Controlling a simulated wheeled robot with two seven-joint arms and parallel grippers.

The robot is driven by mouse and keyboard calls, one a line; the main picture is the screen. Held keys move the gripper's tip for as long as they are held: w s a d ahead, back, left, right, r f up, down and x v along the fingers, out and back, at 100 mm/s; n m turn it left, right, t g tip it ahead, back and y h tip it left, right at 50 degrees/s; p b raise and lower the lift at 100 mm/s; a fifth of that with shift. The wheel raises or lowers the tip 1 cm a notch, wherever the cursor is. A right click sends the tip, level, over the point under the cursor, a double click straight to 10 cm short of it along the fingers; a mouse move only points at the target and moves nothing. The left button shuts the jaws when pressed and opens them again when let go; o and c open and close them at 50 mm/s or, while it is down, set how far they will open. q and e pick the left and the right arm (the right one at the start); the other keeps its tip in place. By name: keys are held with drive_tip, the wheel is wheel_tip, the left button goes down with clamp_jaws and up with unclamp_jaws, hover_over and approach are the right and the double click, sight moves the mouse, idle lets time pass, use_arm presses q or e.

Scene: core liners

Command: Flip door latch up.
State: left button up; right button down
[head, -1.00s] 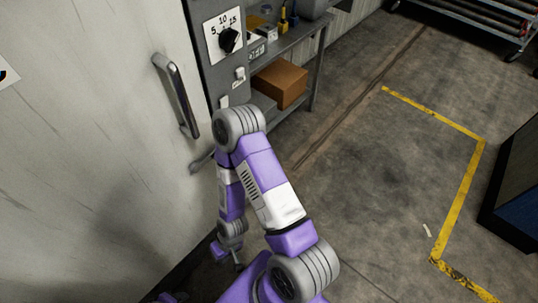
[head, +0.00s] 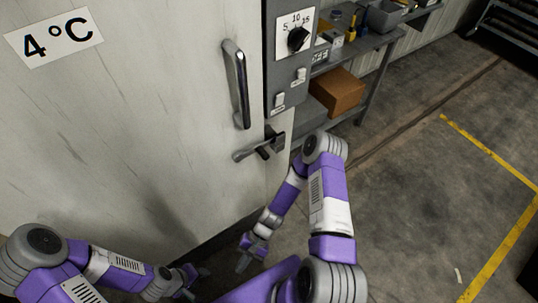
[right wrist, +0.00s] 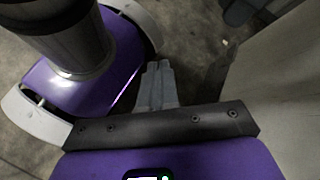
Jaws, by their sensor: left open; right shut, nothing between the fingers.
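The door latch (head: 250,152) is a grey lever with a dark pivot at the right edge of the pale door (head: 140,120). Its free end points left and slightly down. My right gripper (head: 242,264) is low in front of the door, well below the latch and apart from it. In the right wrist view its fingers (right wrist: 157,75) are together with nothing between them. My left gripper (head: 197,278) is low near the door's bottom, left of the right one; its fingers are small and dark in the head view.
A long upright door handle (head: 237,85) is above the latch. A grey control panel (head: 283,60) with a dial and switches stands to the right. Beyond it is a metal shelf with a cardboard box (head: 338,92). The floor (head: 420,190) to the right is open, with yellow lines.

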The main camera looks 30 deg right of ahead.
sight(265, 151)
drive_tip(key=w+d+r+m+t+y, duration=0.2)
drive_tip(key=w+r+m+t+y, duration=0.1)
drive_tip(key=w+m+t+y, duration=0.4)
drive_tip(key=w+d+r+m+t+y, duration=0.2)
drive_tip(key=w+r+m+t+y, duration=0.1)
drive_tip(key=w+m+t, duration=0.4)
drive_tip(key=w+d+m+t+h, duration=0.2)
drive_tip(key=d+m+t+h, duration=0.4)
drive_tip(key=d, duration=0.5)
drive_tip(key=w+d+m+t+h+b, duration=0.1)
drive_tip(key=d+m+t+h, duration=0.5)
drive_tip(key=d+t+h, duration=0.4)
drive_tip(key=shift+w+d+m+t+h, duration=0.4)
drive_tip(key=shift+h, duration=0.6)
drive_tip(key=s+r+x, duration=0.2)
drive_tip(key=x, duration=1.1)
drive_tip(key=shift+p, duration=0.4)
